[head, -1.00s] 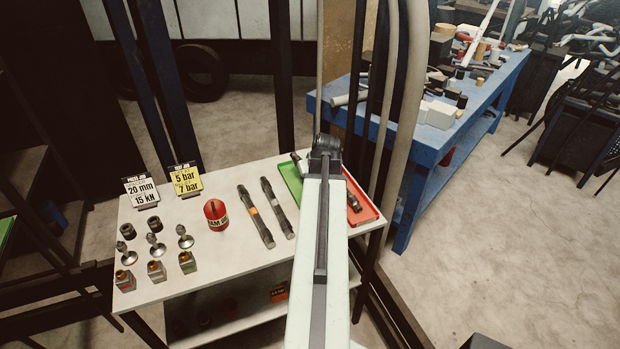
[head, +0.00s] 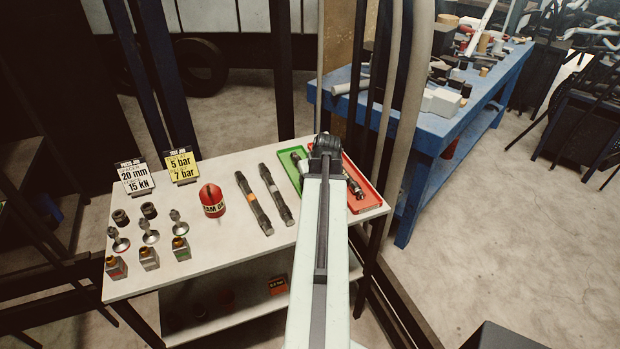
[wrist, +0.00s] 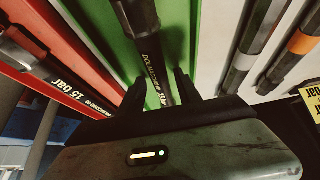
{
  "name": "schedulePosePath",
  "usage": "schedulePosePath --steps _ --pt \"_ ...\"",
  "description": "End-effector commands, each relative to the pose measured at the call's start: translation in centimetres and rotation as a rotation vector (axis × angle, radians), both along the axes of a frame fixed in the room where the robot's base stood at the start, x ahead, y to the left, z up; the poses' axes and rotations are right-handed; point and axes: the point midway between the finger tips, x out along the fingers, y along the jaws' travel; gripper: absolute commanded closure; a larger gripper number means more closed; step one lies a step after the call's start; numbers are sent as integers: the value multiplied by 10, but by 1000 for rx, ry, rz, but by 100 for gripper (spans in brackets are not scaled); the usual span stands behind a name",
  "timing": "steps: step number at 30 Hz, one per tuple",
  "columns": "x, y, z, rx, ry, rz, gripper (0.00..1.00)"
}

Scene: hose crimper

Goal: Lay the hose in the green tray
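The hose (wrist: 148,40), black with pale print, runs between the two fingers of my gripper (wrist: 160,80) in the wrist view. In the head view, the hose's metal end (head: 297,160) shows left of my arm, within the outline of the green tray (head: 285,160). My arm hides the fingers and the rest of the hose there.
A red tray (head: 373,197) with another hose (head: 354,187) adjoins on the right. Two hoses (head: 253,203) (head: 275,193) lie left on the white table (head: 225,245). A red can (head: 212,201), fittings and two signs stand farther left. A blue bench (head: 430,130) is behind.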

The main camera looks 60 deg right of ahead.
Motion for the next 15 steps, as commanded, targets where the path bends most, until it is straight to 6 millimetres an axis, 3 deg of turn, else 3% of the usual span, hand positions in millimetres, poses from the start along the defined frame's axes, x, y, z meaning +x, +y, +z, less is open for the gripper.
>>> schedulePosePath --steps 10,15 --pt "-1 0 1 1 1 0 53" --pt "-7 5 17 0 1 -1 53"
